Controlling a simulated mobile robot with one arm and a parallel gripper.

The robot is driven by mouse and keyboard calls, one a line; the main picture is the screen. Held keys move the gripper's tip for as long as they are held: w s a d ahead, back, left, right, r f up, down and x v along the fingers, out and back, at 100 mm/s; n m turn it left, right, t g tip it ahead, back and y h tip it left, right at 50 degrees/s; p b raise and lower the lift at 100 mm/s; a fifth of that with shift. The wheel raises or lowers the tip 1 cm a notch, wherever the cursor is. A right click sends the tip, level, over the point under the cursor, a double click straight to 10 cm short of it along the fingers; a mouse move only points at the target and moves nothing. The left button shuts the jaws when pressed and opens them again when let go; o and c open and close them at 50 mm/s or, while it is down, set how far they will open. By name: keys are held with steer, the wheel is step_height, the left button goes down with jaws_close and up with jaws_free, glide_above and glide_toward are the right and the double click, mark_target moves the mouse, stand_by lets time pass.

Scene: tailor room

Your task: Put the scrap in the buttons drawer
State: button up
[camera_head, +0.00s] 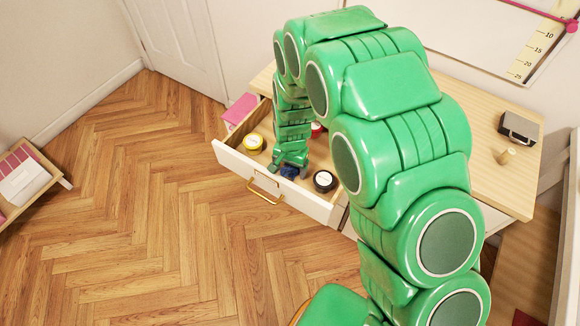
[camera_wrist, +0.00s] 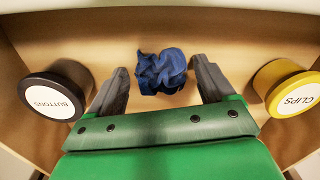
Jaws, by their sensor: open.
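The scrap is a crumpled dark blue piece of cloth (camera_wrist: 162,71). It lies on the floor of the open drawer (camera_head: 232,158), near its front panel. In the head view the scrap (camera_head: 289,171) shows just below my gripper's fingers. My gripper (camera_wrist: 165,85) is open inside the drawer, with one finger on each side of the scrap. I cannot tell whether the fingers touch it. A black container labelled BUTTONS (camera_wrist: 57,90) stands in the drawer to the left in the wrist view. It also shows in the head view (camera_head: 325,181).
A yellow container labelled CLIPS (camera_wrist: 285,88) stands in the same drawer. A red item (camera_head: 317,129) sits farther back, partly hidden by my arm. A dark box (camera_head: 518,129) and a wooden piece (camera_head: 506,155) are on the tabletop (camera_head: 492,190). The wooden floor in front is clear.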

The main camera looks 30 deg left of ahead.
mark_target(292, 170)
steer(key=shift+r, duration=0.1)
step_height(292, 170, up, 12)
steer(key=shift+d, duration=0.15)
stand_by(0.6)
steer(key=shift+d, duration=0.1)
steer(key=d+r+m, duration=0.1)
steer(key=d+r, duration=0.7)
steer(key=d, duration=0.5)
steer(key=d+r, duration=0.7)
steer(key=d, duration=0.6)
steer(key=s+d+r+g, duration=0.1)
steer(key=s+d+r, duration=0.3)
steer(key=s+d, duration=0.5)
steer(key=s+d+r+m, duration=0.1)
steer(key=s+d+r, duration=0.2)
steer(key=s+d, duration=0.6)
steer(key=shift+s+d+r+g, duration=0.15)
steer(key=shift+s+r+g, duration=0.25)
steer(key=shift+s, duration=0.15)
steer(key=shift+o, duration=0.2)
